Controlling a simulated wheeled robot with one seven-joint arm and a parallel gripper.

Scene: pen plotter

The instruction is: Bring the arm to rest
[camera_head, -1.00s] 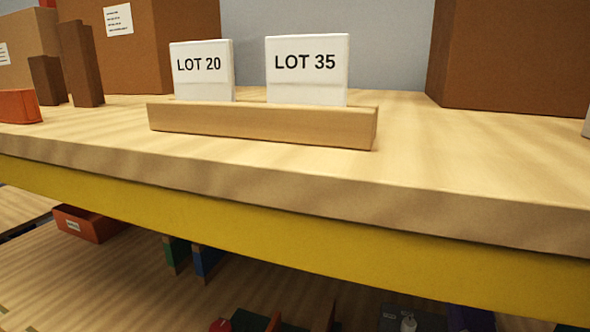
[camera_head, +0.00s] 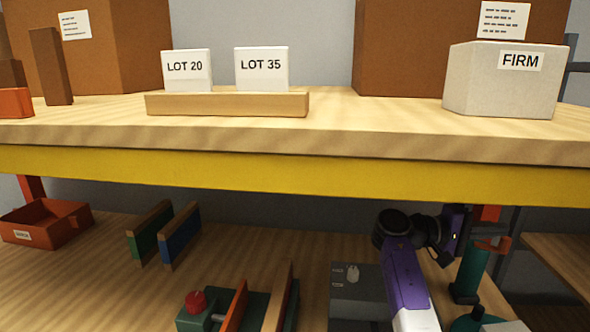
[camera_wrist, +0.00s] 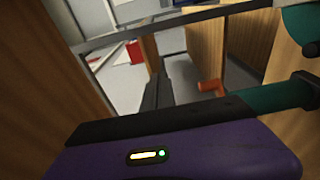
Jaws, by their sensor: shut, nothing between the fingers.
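My arm shows at the lower right of the head view, with a purple and white link and dark joints, below the yellow shelf edge (camera_head: 280,173). Its purple wrist end with a small light is bent to the right, close to a teal post-like part (camera_head: 472,268). My gripper (camera_wrist: 156,80) shows in the wrist view as dark fingers beyond its purple body. It looks shut and holds nothing. The fingertips cannot be made out in the head view.
On the upper shelf stand the LOT 20 card (camera_head: 187,70), the LOT 35 card (camera_head: 262,68) and the FIRM box (camera_head: 505,85). Below are an orange tray (camera_head: 47,222), a green and a blue panel, and a red knob (camera_head: 195,301). Wooden uprights (camera_wrist: 205,40) flank my wrist closely.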

